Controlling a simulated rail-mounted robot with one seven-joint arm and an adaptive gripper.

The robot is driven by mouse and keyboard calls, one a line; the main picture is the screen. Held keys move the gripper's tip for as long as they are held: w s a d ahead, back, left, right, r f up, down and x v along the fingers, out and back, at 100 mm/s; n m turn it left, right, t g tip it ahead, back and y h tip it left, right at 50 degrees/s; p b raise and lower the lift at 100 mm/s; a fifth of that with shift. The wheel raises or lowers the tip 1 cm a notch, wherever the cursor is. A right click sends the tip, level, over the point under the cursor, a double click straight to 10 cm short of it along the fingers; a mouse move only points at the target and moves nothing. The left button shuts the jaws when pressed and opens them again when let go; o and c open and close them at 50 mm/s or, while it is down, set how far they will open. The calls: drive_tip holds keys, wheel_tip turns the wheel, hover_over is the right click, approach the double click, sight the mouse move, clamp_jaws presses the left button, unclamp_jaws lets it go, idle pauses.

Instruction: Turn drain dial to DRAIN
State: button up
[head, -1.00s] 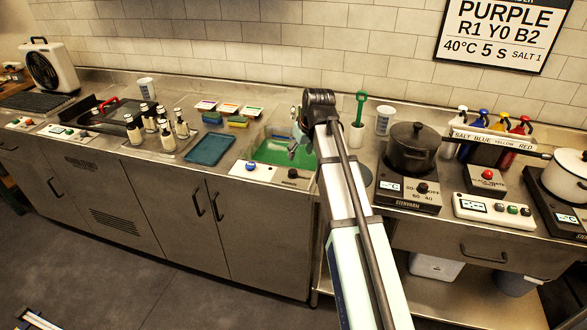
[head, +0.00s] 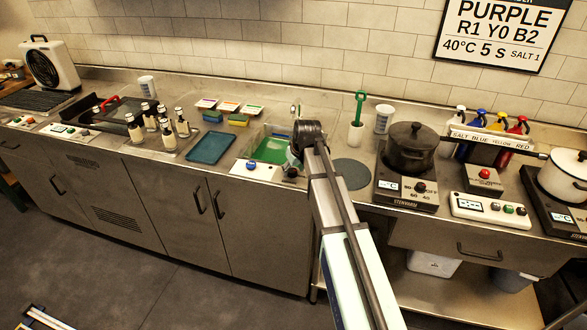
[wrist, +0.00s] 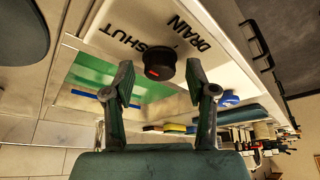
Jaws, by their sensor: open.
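The drain dial (wrist: 153,67) is a round black knob with a small red mark, on a pale panel (wrist: 215,55) printed SHUT and DRAIN. I cannot tell for sure which word the mark points to. My gripper (wrist: 163,84) is open in the wrist view, with its two fingers spread on either side of the dial and nothing held. No clear contact shows. In the head view my gripper (head: 294,160) is low over the panel at the sink's front edge and largely hides the dial.
The sink (head: 272,149) with green liquid lies just behind the panel. A blue tray (head: 209,147) and several bottles stand further left. A dark round mat (head: 352,173) and a hotplate with a pot (head: 410,147) are right.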

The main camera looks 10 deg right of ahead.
clamp_jaws()
drive_tip(key=shift+m, duration=0.4)
drive_tip(key=m, duration=0.1)
drive_tip(key=m+h, duration=0.1)
drive_tip(key=m+b, duration=0.1)
drive_tip(key=shift+a+m+h, duration=0.25)
drive_tip(key=shift+m+h, duration=0.05)
drive_tip(key=shift+m, duration=0.1)
drive_tip(key=m+h, duration=0.1)
drive_tip(key=m, duration=0.3)
drive_tip(key=shift+w+a+h+b, duration=0.1)
drive_tip(key=shift+h+b, duration=0.3)
drive_tip(key=m+g+h+b, duration=0.1)
drive_tip(key=m, duration=0.4)
drive_tip(key=shift+w+a, duration=0.1)
drive_tip(key=m+g+h+b, duration=0.1)
drive_tip(key=m, duration=0.3)
drive_tip(key=shift+g, duration=0.4)
